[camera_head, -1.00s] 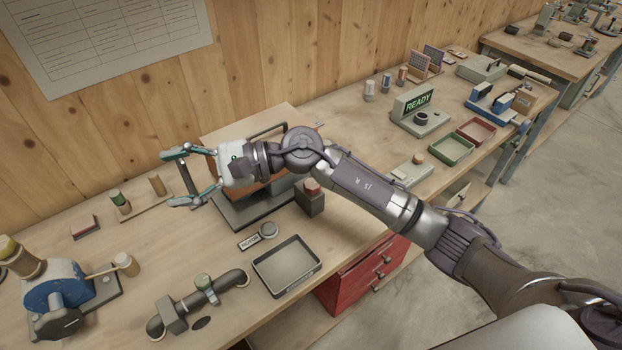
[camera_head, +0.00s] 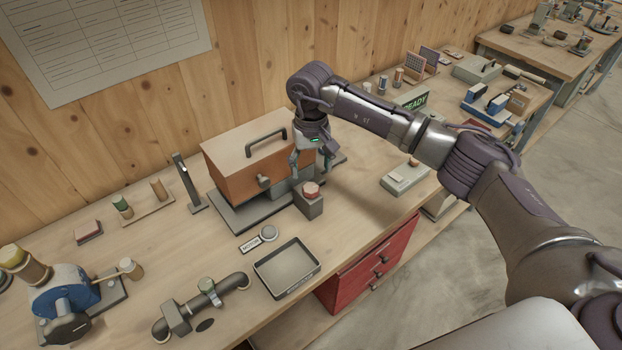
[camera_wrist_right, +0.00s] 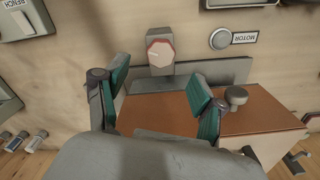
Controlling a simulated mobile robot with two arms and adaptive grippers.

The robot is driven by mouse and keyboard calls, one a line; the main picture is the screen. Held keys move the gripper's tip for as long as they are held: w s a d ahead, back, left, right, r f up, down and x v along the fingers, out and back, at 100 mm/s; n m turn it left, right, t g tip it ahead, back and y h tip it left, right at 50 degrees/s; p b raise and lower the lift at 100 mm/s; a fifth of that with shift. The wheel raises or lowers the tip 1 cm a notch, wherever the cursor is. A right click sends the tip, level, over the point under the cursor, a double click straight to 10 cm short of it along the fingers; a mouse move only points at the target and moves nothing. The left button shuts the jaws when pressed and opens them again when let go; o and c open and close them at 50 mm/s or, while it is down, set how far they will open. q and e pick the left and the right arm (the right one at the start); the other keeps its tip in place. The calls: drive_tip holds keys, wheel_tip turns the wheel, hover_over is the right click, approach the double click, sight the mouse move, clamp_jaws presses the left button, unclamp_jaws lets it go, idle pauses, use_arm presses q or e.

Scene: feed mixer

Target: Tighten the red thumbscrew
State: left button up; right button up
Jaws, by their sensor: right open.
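The red thumbscrew (camera_head: 311,187) sits on top of a grey block (camera_head: 309,206) at the front right of the orange-brown mixer box (camera_head: 240,165). In the right wrist view the red thumbscrew (camera_wrist_right: 160,52) appears as a faceted red-rimmed knob with a pale top, just beyond the fingertips. My right gripper (camera_head: 312,165) points down above and slightly behind the thumbscrew, beside the box. Its teal fingers (camera_wrist_right: 160,76) are spread wide with nothing between them, and do not appear to touch the thumbscrew. My left gripper is out of view.
The box's handle (camera_head: 266,139) and side knob (camera_head: 264,182) are close to the right gripper. A round grey button (camera_head: 269,232) with a MOTOR label (camera_head: 250,243) and an empty tray (camera_head: 312,262) lie in front. A dark upright post (camera_head: 187,182) stands left of the box.

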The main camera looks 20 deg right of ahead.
sight(311, 187)
wheel_tip(311, 187, down, 7)
drive_tip(key=shift+r+p, duration=0.2)
drive_tip(key=shift+p, duration=0.7)
